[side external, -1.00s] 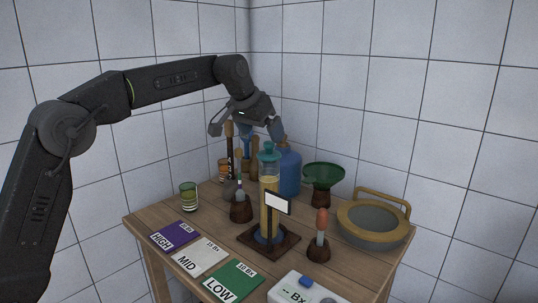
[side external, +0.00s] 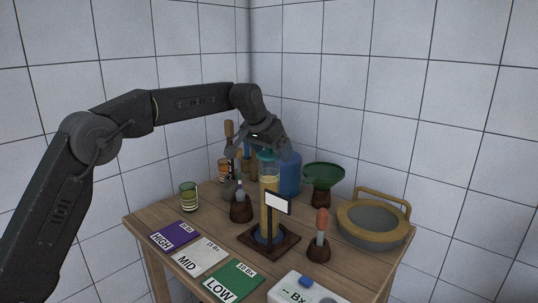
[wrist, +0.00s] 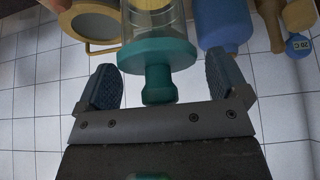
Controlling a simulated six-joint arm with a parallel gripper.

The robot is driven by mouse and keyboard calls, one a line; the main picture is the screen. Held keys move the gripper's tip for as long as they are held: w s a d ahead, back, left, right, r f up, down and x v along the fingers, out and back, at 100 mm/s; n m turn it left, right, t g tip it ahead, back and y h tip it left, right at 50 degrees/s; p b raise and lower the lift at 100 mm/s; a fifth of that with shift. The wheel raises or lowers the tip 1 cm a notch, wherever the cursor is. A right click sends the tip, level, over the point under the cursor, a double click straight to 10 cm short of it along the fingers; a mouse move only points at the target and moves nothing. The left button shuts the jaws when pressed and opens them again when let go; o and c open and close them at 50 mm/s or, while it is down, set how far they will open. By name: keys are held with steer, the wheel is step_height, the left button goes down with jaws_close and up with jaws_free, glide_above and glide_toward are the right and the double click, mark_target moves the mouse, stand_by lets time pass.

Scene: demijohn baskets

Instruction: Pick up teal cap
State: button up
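The teal cap (side external: 268,155) sits on top of the tall glass cylinder (side external: 269,200), which holds yellow liquid and stands upright on a dark wooden base (side external: 268,240). In the wrist view the cap (wrist: 158,56) shows a wide disc and a narrower knob. My gripper (side external: 261,148) is open at the height of the cap. In the wrist view its two blue-padded fingers stand either side of the cap, with a visible gap on both sides. The cap is not gripped.
A blue bottle (side external: 290,174) stands close behind the cylinder. A green funnel (side external: 323,172) and a basket-like bowl (side external: 373,222) are to the right. A small white sign (side external: 277,203) is in front of the cylinder. Coloured cards, including a green one (side external: 233,280), lie at the front.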

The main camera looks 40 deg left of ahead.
steer(key=c, duration=0.9)
steer(key=shift+o, duration=0.2)
steer(key=shift+r, duration=0.1)
